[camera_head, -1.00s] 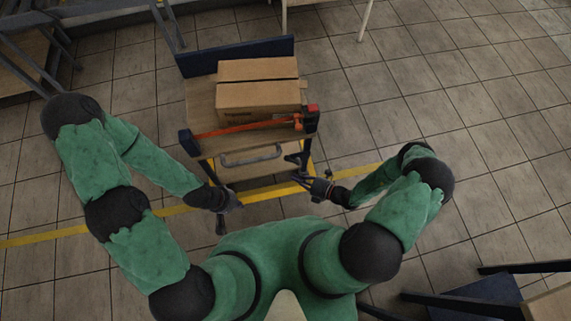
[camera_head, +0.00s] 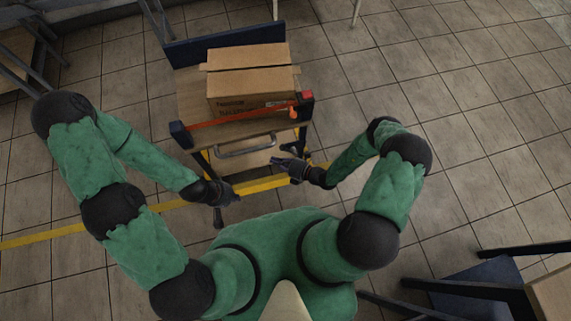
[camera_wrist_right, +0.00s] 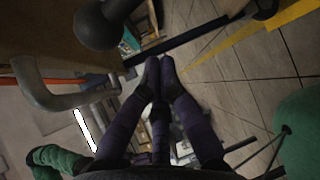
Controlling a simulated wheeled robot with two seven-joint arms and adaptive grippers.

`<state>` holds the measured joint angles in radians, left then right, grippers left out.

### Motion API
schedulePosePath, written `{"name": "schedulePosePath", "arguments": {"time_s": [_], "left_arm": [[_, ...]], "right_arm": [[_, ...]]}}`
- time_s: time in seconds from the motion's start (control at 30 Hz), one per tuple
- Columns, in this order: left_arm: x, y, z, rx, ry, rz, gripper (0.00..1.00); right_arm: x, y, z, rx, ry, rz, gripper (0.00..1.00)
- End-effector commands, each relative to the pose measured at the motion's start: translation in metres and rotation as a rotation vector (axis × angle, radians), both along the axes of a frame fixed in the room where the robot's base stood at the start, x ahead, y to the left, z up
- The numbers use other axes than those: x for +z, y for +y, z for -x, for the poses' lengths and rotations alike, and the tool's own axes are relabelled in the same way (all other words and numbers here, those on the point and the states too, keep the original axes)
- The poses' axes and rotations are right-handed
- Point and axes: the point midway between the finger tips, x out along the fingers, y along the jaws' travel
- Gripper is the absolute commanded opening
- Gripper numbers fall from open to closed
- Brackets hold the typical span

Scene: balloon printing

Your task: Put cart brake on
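The cart (camera_head: 188,95) stands in front of me, with a wooden deck, dark blue end panels and a grey pull handle (camera_head: 245,148). In the right wrist view the grey handle (camera_wrist_right: 45,92) is at left, and a black ball knob (camera_wrist_right: 97,25) sits close by at the top; I cannot tell for certain that it is the brake lever. My right gripper (camera_head: 278,161) is at the cart's near right corner. Its fingers (camera_wrist_right: 160,64) lie together, empty, below and right of the knob, apart from it. My left gripper (camera_head: 231,194) is near the cart's front left; its fingers are too small to read.
A cardboard box (camera_head: 250,78) rests on the cart deck, behind an orange bar (camera_head: 225,121) with a red block (camera_head: 306,96) at its right end. A yellow floor line (camera_head: 262,185) runs under the cart front. A dark blue table (camera_head: 470,284) is at lower right.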

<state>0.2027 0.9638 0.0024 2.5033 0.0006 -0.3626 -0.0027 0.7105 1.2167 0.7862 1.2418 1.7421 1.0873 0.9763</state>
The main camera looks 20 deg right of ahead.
Motion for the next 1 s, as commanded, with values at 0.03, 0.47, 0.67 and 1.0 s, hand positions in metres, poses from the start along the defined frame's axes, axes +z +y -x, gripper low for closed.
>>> {"name": "schedulePosePath", "arguments": {"time_s": [0.03,0.47,0.67,1.0], "left_arm": [[-0.005,0.000,0.000,0.000,0.000,0.000,0.00],[-0.019,0.000,0.000,0.000,0.000,0.000,0.00],[-0.019,0.000,0.000,0.000,0.000,0.000,0.00],[-0.018,0.000,0.000,0.000,0.000,0.000,0.00]], "right_arm": [[-0.004,0.007,-0.005,0.004,-0.002,0.000,0.00],[0.006,-0.021,-0.019,-0.002,-0.001,0.002,0.00],[0.008,-0.025,-0.019,0.000,0.001,0.001,0.00],[0.009,-0.024,-0.017,0.000,0.001,0.001,0.00]]}}
